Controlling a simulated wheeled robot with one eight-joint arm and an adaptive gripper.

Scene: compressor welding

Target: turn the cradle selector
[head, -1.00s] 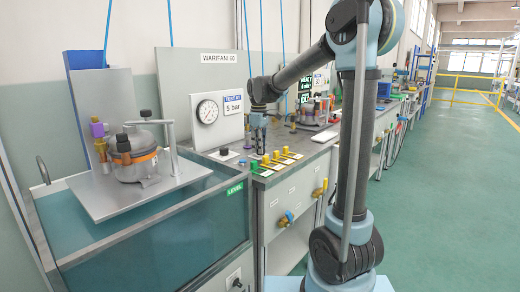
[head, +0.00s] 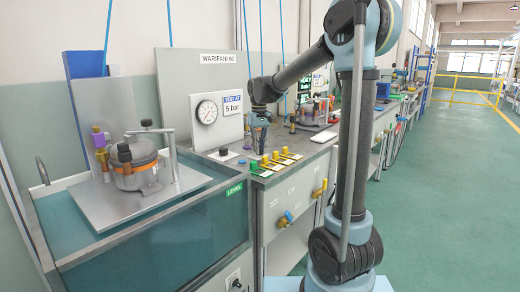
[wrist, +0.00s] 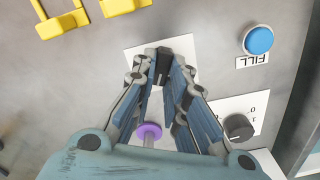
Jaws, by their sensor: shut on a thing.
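A black selector knob (wrist: 163,65) on a white plate shows between my fingertips in the wrist view. My gripper (wrist: 162,72) is shut on it; its jaws hide part of the knob and its plate markings. In the head view my gripper (head: 259,149) points down at the grey bench top, and the knob is hidden by the fingers. The cradle plate (head: 105,216) hangs over the water tank (head: 165,229) at left, carrying a compressor (head: 138,175) with an orange band under a clamp arm.
A blue FILL button (wrist: 258,40) and a second black knob (wrist: 238,127) marked 0 and 1 lie to the right in the wrist view. Yellow fittings (wrist: 62,22) are at upper left. A purple disc (wrist: 148,131) shows between the fingers. A gauge (head: 207,112) stands behind.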

